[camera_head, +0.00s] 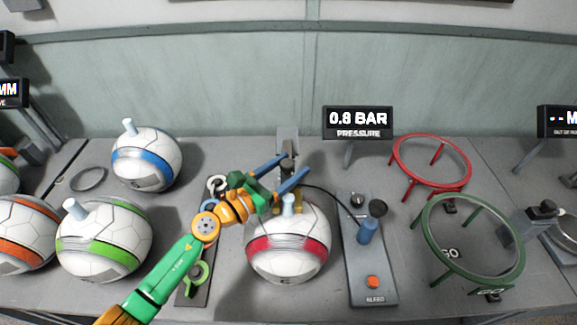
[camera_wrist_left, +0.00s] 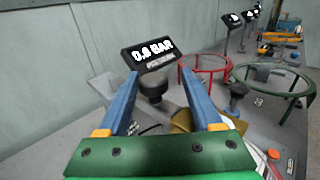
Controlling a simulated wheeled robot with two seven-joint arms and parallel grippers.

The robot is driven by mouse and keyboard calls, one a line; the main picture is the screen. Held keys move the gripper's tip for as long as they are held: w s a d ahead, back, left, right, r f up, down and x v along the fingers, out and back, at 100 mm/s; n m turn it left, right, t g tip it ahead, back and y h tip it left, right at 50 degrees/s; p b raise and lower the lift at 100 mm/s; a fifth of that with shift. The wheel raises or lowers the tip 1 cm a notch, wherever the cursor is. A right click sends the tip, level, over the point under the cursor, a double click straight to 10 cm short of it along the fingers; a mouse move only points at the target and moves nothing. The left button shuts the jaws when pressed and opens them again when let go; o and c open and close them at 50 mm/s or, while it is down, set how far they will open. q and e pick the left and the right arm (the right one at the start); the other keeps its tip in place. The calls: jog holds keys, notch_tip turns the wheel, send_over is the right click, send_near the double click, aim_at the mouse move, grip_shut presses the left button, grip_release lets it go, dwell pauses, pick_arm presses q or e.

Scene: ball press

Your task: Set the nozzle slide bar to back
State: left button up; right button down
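The nozzle mount, a grey upright with a dark part (camera_head: 288,145), stands behind the red-striped ball (camera_head: 290,245). I take the dark round knob (camera_wrist_left: 152,88) in the left wrist view to belong to the slide bar. My left gripper (camera_head: 295,163) is open above and behind the red-striped ball, close to the mount. In the left wrist view its blue fingers (camera_wrist_left: 158,74) stand apart, with the knob showing in the gap beyond them. I see no contact with the knob. The bar's lower part and its setting are hidden. My right gripper is not in view.
The pressure display (camera_head: 358,122) reads 0.8 BAR. A grey control panel (camera_head: 366,265) with an orange button stands right of the ball. A red ring (camera_head: 431,137) and green ring stand (camera_head: 420,235) are farther right. Balls with blue, green and orange stripes sit left.

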pick_arm(q)
jog(key=shift+s+a+r, duration=0.1)
jog(key=shift+s+a, duration=0.05)
jog(key=shift+a, duration=0.15)
jog(key=c, duration=0.7)
grip_shut()
jog(key=shift+d, duration=0.1)
